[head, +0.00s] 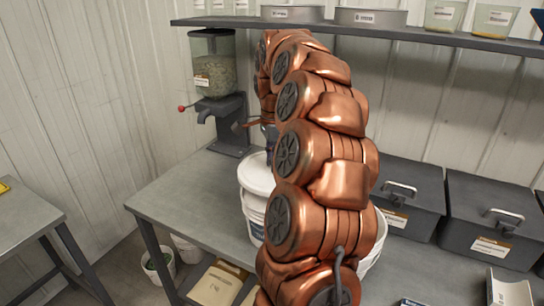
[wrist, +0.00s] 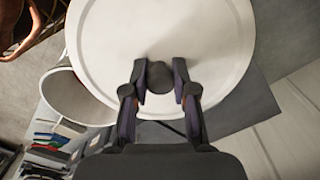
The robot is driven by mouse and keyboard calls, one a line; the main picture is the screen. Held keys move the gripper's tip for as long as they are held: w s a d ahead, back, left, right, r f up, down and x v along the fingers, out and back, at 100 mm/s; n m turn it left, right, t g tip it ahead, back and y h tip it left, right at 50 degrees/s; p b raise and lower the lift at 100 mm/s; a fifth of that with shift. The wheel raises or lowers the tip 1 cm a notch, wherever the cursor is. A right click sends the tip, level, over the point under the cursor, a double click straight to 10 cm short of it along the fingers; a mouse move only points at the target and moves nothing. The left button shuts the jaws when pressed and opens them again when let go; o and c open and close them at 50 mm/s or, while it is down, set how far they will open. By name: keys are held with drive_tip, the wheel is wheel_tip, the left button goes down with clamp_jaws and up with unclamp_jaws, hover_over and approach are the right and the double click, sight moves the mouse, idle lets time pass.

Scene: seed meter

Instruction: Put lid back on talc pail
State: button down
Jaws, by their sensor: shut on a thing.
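My gripper (wrist: 160,82) is shut on the dark knob of a round white lid (wrist: 195,35); one finger is on each side of the knob. In the head view the lid (head: 256,172) shows left of my copper arm, at the top of a white pail (head: 252,215) with a blue label. I cannot tell whether the lid rests on that pail or hangs just above it. The label's text is too small to read. My arm hides most of the gripper and the right side of lid and pail.
Another white pail (head: 377,242) is partly hidden behind my arm; an open white container (wrist: 75,97) shows beside the lid. A seed dispenser (head: 213,85) stands at the back left, dark lidded boxes (head: 405,205) at right. A shelf (head: 430,35) runs above. The bench's left end (head: 180,190) is clear.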

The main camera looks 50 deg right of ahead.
sight(273, 176)
drive_tip(key=shift+s+f, duration=0.1)
drive_tip(key=shift+f, duration=1.25)
drive_tip(key=shift+f+b, duration=1)
drive_tip(key=shift+f, duration=0.2)
drive_tip(key=shift+b, duration=0.95)
drive_tip(key=shift+f+b, duration=0.2)
drive_tip(key=shift+b, duration=0.65)
idle(1.0)
idle(0.5)
drive_tip(key=shift+c, duration=1.8)
unclamp_jaws()
drive_tip(key=shift+r, duration=0.15)
drive_tip(key=shift+r+p, duration=0.6)
drive_tip(key=shift+r, duration=2.85)
